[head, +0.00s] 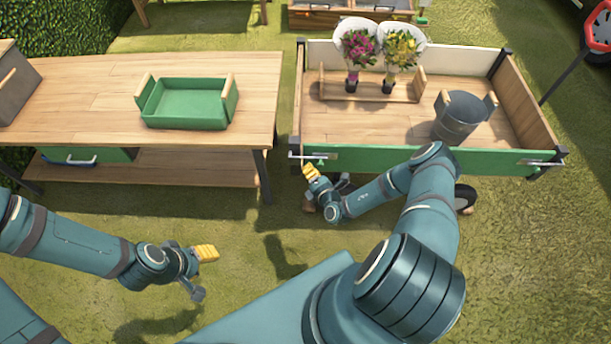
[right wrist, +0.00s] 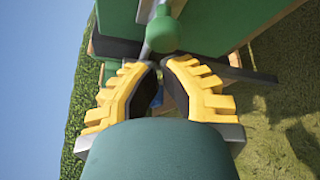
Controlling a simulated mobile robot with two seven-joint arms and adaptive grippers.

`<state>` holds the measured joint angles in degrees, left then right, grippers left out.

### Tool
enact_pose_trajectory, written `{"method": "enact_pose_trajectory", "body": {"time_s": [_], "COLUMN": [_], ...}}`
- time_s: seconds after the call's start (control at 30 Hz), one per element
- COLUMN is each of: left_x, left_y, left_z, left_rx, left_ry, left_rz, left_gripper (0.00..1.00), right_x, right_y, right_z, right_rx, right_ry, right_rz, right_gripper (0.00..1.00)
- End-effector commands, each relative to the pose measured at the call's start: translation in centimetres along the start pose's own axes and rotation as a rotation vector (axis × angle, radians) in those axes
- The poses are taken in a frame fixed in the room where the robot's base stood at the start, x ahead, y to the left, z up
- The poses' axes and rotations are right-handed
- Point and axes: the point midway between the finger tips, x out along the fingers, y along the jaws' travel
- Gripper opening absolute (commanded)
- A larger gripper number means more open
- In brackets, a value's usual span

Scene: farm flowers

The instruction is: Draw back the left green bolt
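The left green bolt (head: 313,158) is at the left end of the cart's green front board (head: 420,160). Its round green knob (right wrist: 163,34) shows large in the right wrist view, on a grey rod. My right gripper (head: 311,172) is just below and in front of this bolt. In the right wrist view its yellow fingers (right wrist: 160,66) are apart by a narrow gap, with the knob just past the tips; contact cannot be told. My left gripper (head: 207,254) is over the grass at lower left, with no object seen in it; its opening is unclear.
The wooden cart holds two bouquets (head: 374,48) in a rack and a grey bucket (head: 459,117). Another bolt (head: 540,162) is at the board's right end. A wooden table (head: 90,85) with a green tray (head: 188,105) stands left, a gap of grass between.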

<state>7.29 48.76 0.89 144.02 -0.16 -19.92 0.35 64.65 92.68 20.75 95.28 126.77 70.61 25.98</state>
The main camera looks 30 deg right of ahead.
Motion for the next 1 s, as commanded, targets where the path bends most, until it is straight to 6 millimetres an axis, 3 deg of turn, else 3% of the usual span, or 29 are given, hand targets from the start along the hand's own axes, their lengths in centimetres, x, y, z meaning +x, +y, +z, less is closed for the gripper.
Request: {"method": "enact_pose_trajectory", "body": {"time_s": [0.47,0.77,1.0], "left_x": [0.0,0.0,0.0], "left_y": [0.0,0.0,0.0], "left_z": [0.0,0.0,0.0], "left_rx": [0.000,0.000,0.000], "left_ry": [0.000,0.000,0.001], "left_rz": [0.000,0.000,0.000], "left_gripper": [0.47,0.47,0.47], "right_x": [-0.3,-2.0,-2.1], "right_y": [-0.1,-1.7,-1.8], "right_z": [0.6,3.6,3.6], "right_rx": [0.000,-0.001,0.000], "right_ry": [0.000,-0.002,0.000], "right_rz": [0.000,-0.001,0.001], "right_gripper": [0.00,0.00,0.00]}}
